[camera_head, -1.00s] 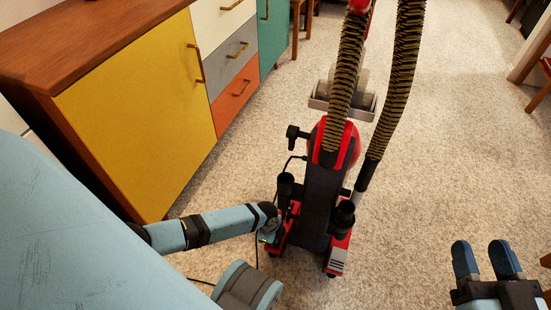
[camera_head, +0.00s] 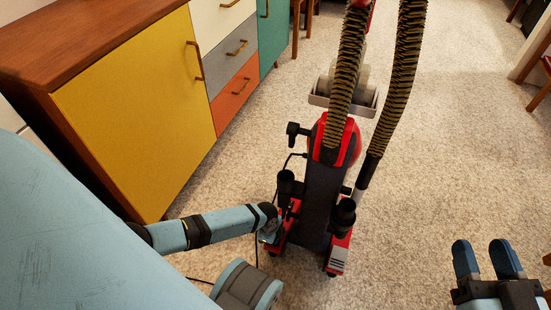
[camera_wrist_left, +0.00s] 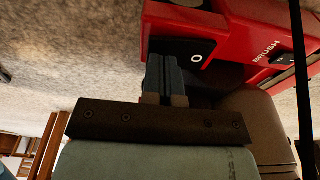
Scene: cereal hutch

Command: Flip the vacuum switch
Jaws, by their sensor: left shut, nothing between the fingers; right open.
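The red and black vacuum (camera_head: 325,185) stands upright on the carpet in the middle of the head view. In the left wrist view, a black switch with a white "O" (camera_wrist_left: 196,58) is set in the vacuum's red housing (camera_wrist_left: 222,38). My left gripper (camera_wrist_left: 163,62) is shut and empty, its tips at the near edge of the switch; I cannot tell whether they touch it. In the head view the left gripper (camera_head: 268,238) is at the vacuum's lower left side, its fingers mostly hidden. My right gripper (camera_head: 484,254) is open and empty at lower right, away from the vacuum.
A wooden cabinet with a yellow door (camera_head: 140,110) and coloured drawers (camera_head: 236,88) stands at left. Ribbed hoses (camera_head: 400,80) rise from the vacuum. A thin cord (camera_wrist_left: 299,75) crosses the right of the wrist view. Carpet (camera_head: 440,170) to the right is clear.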

